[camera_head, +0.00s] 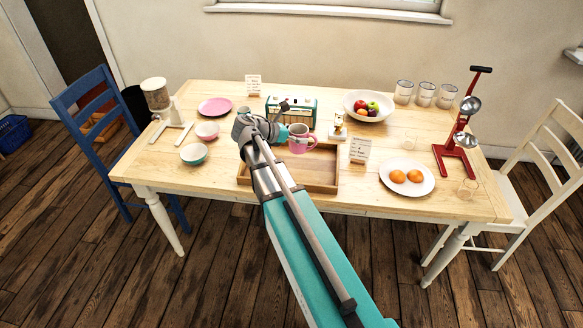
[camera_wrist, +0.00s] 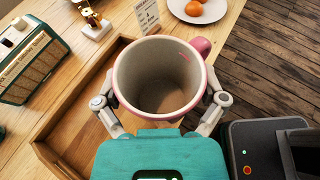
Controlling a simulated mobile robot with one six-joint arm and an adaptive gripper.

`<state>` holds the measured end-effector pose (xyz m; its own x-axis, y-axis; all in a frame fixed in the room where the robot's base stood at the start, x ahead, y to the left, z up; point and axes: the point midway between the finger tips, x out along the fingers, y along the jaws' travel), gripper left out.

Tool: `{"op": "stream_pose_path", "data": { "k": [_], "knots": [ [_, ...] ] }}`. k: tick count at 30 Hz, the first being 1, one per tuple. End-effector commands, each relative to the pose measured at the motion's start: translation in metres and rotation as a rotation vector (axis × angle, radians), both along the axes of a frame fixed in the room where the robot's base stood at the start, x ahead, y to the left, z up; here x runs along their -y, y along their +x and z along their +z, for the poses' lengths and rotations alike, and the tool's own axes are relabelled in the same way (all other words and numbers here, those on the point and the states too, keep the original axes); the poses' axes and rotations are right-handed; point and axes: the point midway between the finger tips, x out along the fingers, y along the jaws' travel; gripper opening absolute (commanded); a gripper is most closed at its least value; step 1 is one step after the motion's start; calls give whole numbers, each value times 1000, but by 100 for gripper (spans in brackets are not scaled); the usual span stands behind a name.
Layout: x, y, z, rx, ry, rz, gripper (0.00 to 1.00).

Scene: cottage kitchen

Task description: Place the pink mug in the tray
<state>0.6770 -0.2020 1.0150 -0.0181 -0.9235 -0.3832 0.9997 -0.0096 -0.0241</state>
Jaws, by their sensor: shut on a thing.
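The pink mug (camera_head: 299,138) is held by my gripper over the wooden tray (camera_head: 322,184) on the table. In the wrist view, the mug (camera_wrist: 157,75) is upright with its pale inside and empty bottom showing. Its pink handle points to the upper right. My gripper (camera_wrist: 160,108) is shut on the mug, with one finger on each side. The tray (camera_wrist: 62,121) lies below the mug and shows to its left in the wrist view. The gap between the mug's base and the tray floor is hidden. My arm covers the tray's left part in the head view.
A teal radio (camera_head: 291,109) stands behind the tray, with a small gold-and-white item (camera_head: 338,130) and a card (camera_head: 360,150) to the right. A plate with two oranges (camera_head: 406,177) is further right. Bowls (camera_head: 194,153) stand at left. A red stand (camera_head: 456,155) is at the right.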

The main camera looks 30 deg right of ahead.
Motion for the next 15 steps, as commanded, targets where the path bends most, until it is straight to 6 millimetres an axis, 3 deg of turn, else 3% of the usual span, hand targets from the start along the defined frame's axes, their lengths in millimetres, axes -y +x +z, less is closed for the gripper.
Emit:
{"op": "stream_pose_path", "data": {
  "k": [6, 15],
  "knots": [
    [-45, 33, -33, 3, -1, 124, 31],
    [-91, 60, -53, 3, -2, 242, 31]
  ]
}}
